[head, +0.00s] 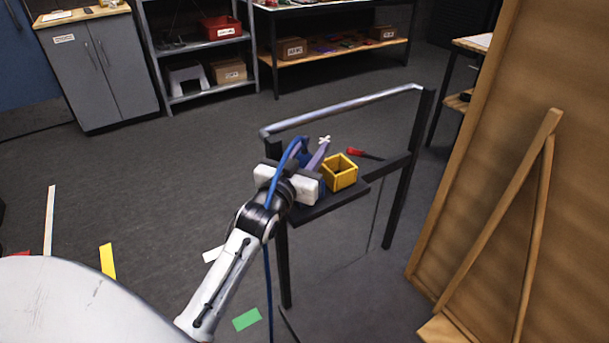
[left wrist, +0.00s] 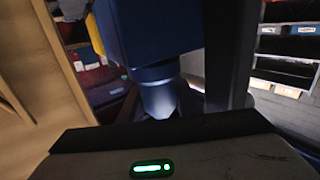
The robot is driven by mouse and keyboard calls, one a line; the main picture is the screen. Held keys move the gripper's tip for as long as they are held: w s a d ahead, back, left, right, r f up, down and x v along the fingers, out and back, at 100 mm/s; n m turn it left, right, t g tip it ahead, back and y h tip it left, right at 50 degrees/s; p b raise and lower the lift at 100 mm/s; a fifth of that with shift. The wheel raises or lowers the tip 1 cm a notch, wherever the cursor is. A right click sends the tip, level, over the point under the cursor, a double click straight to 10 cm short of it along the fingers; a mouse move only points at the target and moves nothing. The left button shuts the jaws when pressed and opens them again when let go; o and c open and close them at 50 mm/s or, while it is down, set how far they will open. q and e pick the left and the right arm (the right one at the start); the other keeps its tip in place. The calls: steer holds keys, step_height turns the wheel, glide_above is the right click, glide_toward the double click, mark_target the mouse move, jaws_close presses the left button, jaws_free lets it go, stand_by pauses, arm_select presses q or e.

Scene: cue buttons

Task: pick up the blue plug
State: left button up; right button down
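My left gripper (head: 306,166) is over the small black shelf of a dark stand, with its white body and dark fingers partly covered by a blue cable. Blue shows at its fingers, where the blue plug (head: 303,143) meets the cable. In the left wrist view the blue plug (left wrist: 150,40) is large and close, with a grey round end (left wrist: 158,98) pointing down the picture. I cannot tell whether the fingers press on the plug. My right gripper is not in view.
A yellow open box (head: 341,173) and a red-handled tool (head: 362,153) are on the stand's shelf (head: 325,203), close right of the gripper. A metal rail (head: 345,108) runs behind. A wooden board (head: 480,150) stands at right. The floor at left is mostly clear.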

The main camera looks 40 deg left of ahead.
arm_select(q)
jaws_close()
